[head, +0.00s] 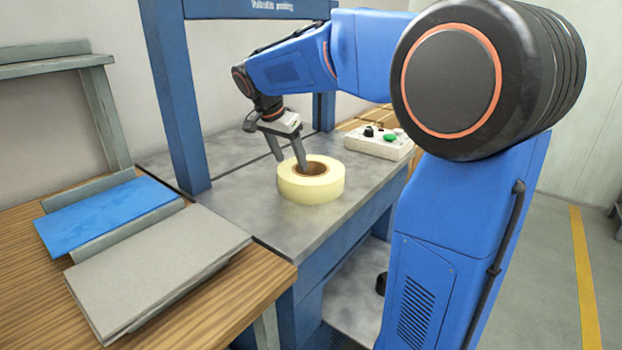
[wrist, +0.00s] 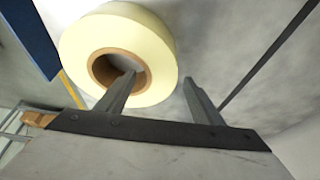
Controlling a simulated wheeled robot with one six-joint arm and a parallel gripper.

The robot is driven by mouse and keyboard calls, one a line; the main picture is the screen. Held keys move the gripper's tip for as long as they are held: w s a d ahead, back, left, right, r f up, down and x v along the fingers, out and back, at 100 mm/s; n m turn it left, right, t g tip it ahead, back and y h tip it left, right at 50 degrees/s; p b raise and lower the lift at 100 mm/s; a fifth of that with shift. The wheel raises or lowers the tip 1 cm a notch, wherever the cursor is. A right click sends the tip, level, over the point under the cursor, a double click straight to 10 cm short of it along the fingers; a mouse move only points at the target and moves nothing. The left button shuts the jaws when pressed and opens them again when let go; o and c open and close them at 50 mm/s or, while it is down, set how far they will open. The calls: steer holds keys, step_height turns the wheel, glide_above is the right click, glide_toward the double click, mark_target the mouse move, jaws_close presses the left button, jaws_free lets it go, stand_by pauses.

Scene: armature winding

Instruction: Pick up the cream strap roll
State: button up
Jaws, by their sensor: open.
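The cream strap roll (head: 311,187) lies flat on the grey metal table, its brown core facing up. It also shows in the wrist view (wrist: 150,40). My gripper (head: 290,166) is open and points down at the roll's far left side. In the wrist view one finger reaches over the core opening of the roll and the other finger is outside its rim, so the roll's wall lies between the fingers (wrist: 160,82). I cannot tell how deep the fingertips reach or whether they touch the roll.
The grey metal table (head: 240,215) is clear around the roll. A control box with a green button (head: 376,143) stands behind it on the right. A blue frame post (head: 170,90) rises at the left. A wooden bench (head: 230,290) with blue (head: 105,215) and grey (head: 160,265) sheets is at front left.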

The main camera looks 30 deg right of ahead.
mark_target(292, 162)
steer(key=shift+x, duration=1.7)
jaws_close()
steer(key=shift+w+r, duration=0.1)
